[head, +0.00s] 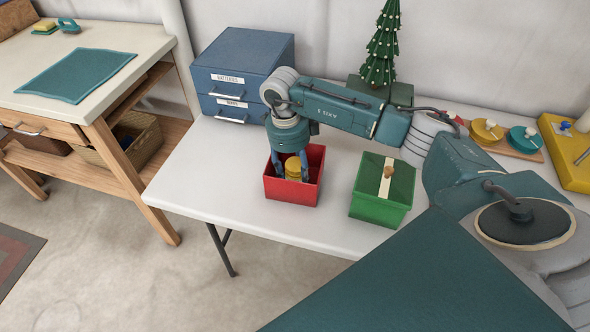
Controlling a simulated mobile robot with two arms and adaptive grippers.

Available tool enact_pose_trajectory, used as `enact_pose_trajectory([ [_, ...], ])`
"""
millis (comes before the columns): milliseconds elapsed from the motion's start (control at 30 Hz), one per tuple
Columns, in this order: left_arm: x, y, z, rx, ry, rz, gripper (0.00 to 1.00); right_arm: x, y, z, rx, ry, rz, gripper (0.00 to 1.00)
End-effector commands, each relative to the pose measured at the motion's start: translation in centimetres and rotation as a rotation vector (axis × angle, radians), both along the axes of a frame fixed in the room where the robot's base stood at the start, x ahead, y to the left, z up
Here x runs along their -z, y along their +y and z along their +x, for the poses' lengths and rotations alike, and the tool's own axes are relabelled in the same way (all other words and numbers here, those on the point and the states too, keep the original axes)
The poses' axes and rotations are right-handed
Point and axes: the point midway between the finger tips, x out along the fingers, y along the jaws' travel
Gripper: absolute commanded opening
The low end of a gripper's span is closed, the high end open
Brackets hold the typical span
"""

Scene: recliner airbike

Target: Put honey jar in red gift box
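The red gift box (291,193) stands open on the white table, below my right gripper (291,168). The honey jar (293,165), yellow with its lower part hidden by the box's front wall, is inside the red box, between my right gripper's two fingers. The fingers reach down into the box on either side of the jar. Whether they press on it or stand slightly apart from it, I cannot tell. My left gripper is not in view.
A green gift box (376,208) with a cream ribbon stands right of the red box. Blue drawers (243,66) and a small Christmas tree (384,48) stand behind. A board with yellow and teal round items (505,138) lies at right. The white table's (205,165) left part is clear.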

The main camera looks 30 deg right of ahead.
Motion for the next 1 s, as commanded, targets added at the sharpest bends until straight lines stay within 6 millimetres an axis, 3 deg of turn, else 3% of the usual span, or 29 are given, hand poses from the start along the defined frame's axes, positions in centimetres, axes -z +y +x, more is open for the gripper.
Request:
enact_pose_trajectory([
  [300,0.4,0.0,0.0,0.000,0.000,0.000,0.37,0.3,0.0,0.1,0.000,-0.002,0.000,0.11],
  [333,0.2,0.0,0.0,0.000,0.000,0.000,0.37,0.2,0.0,0.1,0.000,-0.002,0.000,0.52],
  [367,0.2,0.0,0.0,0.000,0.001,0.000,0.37,0.1,0.0,0.1,0.000,-0.002,0.000,0.55],
  [733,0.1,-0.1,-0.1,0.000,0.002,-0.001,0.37,-0.4,0.0,0.2,0.000,-0.004,0.001,0.55],
  [867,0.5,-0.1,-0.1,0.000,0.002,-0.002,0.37,-2.3,0.2,0.4,-0.001,-0.008,0.001,0.55],
  [1000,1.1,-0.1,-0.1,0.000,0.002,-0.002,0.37,-5.3,0.4,0.7,-0.001,-0.009,0.000,0.55],
])
